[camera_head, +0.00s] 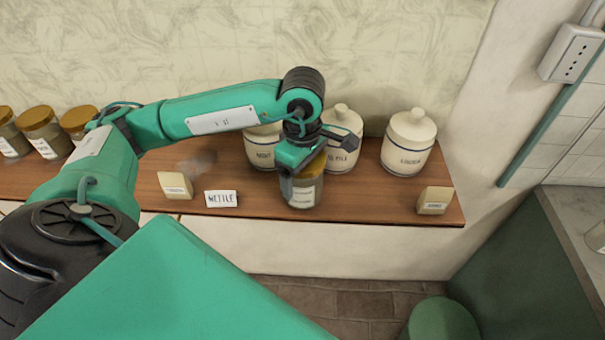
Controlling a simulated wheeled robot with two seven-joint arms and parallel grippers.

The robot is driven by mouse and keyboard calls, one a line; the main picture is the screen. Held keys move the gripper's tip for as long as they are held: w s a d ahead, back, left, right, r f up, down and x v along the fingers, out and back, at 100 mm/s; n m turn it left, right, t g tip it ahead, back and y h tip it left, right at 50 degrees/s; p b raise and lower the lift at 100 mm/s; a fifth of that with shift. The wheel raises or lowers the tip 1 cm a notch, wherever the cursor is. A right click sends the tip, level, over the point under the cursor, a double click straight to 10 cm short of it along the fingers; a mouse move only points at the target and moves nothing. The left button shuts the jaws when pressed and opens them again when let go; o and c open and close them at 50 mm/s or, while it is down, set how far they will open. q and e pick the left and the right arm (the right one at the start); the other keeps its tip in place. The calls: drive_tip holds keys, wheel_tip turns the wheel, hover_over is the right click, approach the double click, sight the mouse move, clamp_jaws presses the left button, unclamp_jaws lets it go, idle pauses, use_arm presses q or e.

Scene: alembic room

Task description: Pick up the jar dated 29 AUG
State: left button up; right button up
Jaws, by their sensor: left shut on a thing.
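My left gripper (298,168) reaches in from the left and points down over the wooden shelf. It is shut on a glass jar (305,190) with a mustard lid and a pale label, near the shelf's front edge. The label is too small to read, so I cannot tell its date. The gripper hides part of the jar's lid and left side. I cannot tell whether the jar's base touches the shelf. Several similar jars with mustard lids (41,127) stand at the far left, with labels I cannot read. My right gripper is not in view.
White lidded canisters (408,145) stand behind the held jar. A card reading "NETTLE" (221,198) and a small cream block (175,185) are left of it. Another cream block (434,200) sits at the shelf's right end. The wooden shelf (375,202) is clear between jar and right block.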

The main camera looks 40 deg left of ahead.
use_arm(q)
drive_tip(key=shift+r, duration=0.6)
wheel_tip(320, 180, up, 5)
drive_tip(key=shift+f+b, duration=0.1)
drive_tip(key=shift+b, duration=0.65)
wheel_tip(320, 180, up, 14)
drive_tip(key=shift+p, duration=0.3)
